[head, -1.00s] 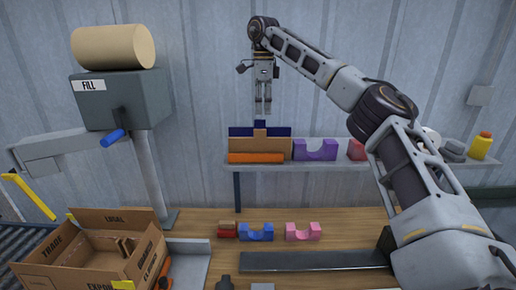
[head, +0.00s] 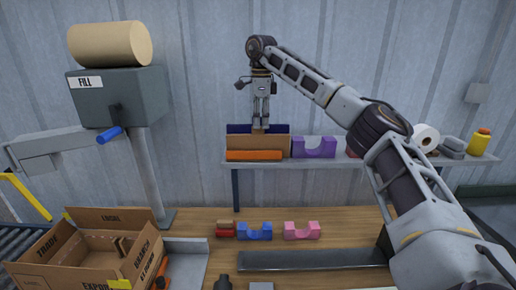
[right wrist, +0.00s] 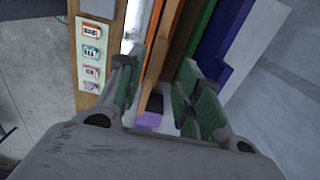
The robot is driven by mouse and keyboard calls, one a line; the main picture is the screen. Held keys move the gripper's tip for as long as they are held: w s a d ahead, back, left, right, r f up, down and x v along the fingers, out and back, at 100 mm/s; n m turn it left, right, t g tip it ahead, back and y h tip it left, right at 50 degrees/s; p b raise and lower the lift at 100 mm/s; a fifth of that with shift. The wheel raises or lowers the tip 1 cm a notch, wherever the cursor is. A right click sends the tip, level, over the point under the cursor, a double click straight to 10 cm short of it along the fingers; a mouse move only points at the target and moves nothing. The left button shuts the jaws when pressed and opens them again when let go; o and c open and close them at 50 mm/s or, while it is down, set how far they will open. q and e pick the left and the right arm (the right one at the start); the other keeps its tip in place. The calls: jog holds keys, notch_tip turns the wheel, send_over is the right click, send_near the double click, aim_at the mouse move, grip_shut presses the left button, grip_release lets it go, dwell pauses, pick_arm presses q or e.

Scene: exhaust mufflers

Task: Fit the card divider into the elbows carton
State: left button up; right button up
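The open cardboard carton (head: 75,275) stands at the lower left. Its flaps are printed with words, and a small brown card piece (head: 121,246) shows inside it. On the back shelf stands a brown card piece (head: 272,142), apparently the card divider, between an orange strip and a dark blue one. My right gripper (head: 261,120) points down just over the top of this card. In the right wrist view its fingers (right wrist: 158,98) are apart, with a brown card edge (right wrist: 152,103) between them; I cannot tell if they touch it. My left gripper is out of view.
The shelf (head: 350,162) also holds a purple cradle block (head: 314,147), a paper roll and a yellow bottle (head: 479,143). Blue (head: 254,231) and pink (head: 301,230) blocks sit on the bench. A fill machine (head: 118,95) rises behind the carton.

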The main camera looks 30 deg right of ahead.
aim_at(260, 135)
jog(key=shift+s+f, duration=0.1)
jog(key=shift+f, duration=1.1)
jog(key=shift+s+a+f+p, duration=0.15)
jog(key=shift+f+p, duration=0.25)
jog(key=shift+f, duration=0.6)
jog(key=shift+w+a+f+p, duration=0.15)
jog(key=shift+f+p, duration=0.25)
jog(key=shift+f, duration=0.55)
jog(key=shift+s+f, duration=0.1)
jog(key=shift+f, duration=0.6)
jog(key=shift+c, duration=0.2)
grip_shut()
